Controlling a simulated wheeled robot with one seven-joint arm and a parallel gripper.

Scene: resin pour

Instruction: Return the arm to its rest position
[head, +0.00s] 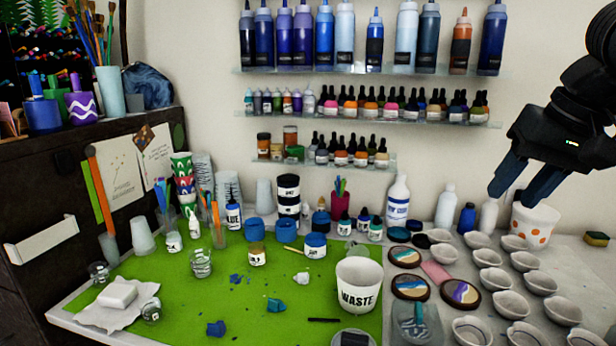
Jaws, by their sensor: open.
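My gripper (531,187) is at the upper right in the head view, with my dark arm behind it running off the right edge. Its two dark blue fingers point down and to the left. They are apart, and nothing shows between them. The fingertips appear in front of the wall and the back of the table, near the orange-spotted white pot (536,226). I cannot tell how far they are from the pot.
A white waste cup (359,286) stands on the green mat (215,290) among jars and blue scraps. Several white bowls (491,281) fill the right side. Wall shelves (365,71) hold bottles. A dark cabinet (55,170) stands at left.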

